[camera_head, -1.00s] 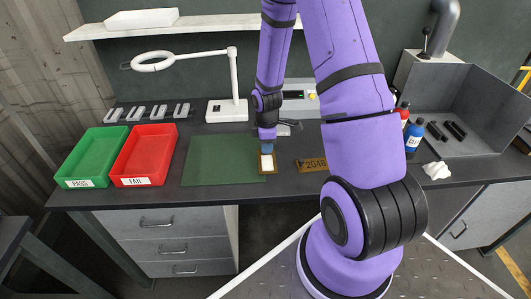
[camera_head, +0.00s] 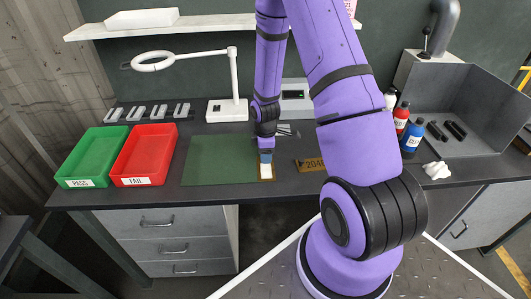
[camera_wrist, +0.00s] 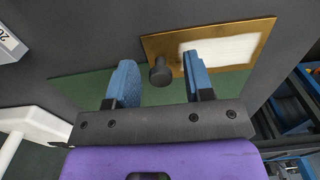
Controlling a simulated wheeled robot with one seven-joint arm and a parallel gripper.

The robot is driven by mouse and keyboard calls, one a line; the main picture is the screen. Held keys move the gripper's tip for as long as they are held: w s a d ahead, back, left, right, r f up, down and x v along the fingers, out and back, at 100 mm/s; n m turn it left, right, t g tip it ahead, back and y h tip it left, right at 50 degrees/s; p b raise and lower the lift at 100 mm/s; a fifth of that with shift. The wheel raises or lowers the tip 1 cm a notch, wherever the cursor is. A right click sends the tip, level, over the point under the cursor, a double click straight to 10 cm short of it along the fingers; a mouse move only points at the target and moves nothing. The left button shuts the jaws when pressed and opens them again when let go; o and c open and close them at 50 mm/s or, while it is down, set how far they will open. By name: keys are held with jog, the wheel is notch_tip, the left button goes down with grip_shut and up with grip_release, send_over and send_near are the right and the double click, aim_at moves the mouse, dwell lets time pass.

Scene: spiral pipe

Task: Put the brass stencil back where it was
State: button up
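A brass plate (camera_head: 312,165) marked with dark digits lies flat on the bench in the head view, partly hidden by my arm. A second brass-coloured plate with a white panel (camera_head: 266,171) is beneath my gripper (camera_head: 266,156), at the right edge of the green mat. The wrist view shows this plate (camera_wrist: 254,32) with a dark round knob (camera_wrist: 161,72) near its left end. My gripper's blue fingers (camera_wrist: 161,84) are apart, one each side of the knob, with visible gaps. Which plate is the stencil I cannot tell for sure.
A green tray (camera_head: 69,181) and a red tray (camera_head: 119,181) stand left of the green mat (camera_head: 215,160). A white magnifier lamp (camera_head: 234,85) stands behind it. Bottles (camera_head: 411,137) and a grey booth (camera_head: 480,88) are at the right.

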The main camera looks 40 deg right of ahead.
jog(key=shift+r, duration=0.1)
jog(key=s+a+r+m+t, duration=0.1)
jog(key=s+a+r+m, duration=0.1)
jog(key=r, duration=0.9)
jog(key=s+a+r+m+t+h, duration=0.1)
jog(key=s+a+r, duration=0.15)
jog(key=r, duration=0.75)
jog(key=s+a+r+m, duration=0.1)
jog(key=a+r+m, duration=0.1)
jog(key=r, duration=0.9)
jog(key=s+a+r+m+t, duration=0.1)
jog(key=s+a+r+m, duration=0.1)
jog(key=s, duration=0.3)
jog(key=s+a+r+m+t, duration=0.1)
jog(key=s+a+r+m, duration=0.1)
jog(key=s+r, duration=0.3)
jog(key=s+a+r+m+t+y, duration=0.1)
jog(key=s+a+r+m, duration=0.1)
jog(key=s+r, duration=0.2)
jog(key=shift+s+a, duration=0.4)
jog(key=shift+s, duration=1)
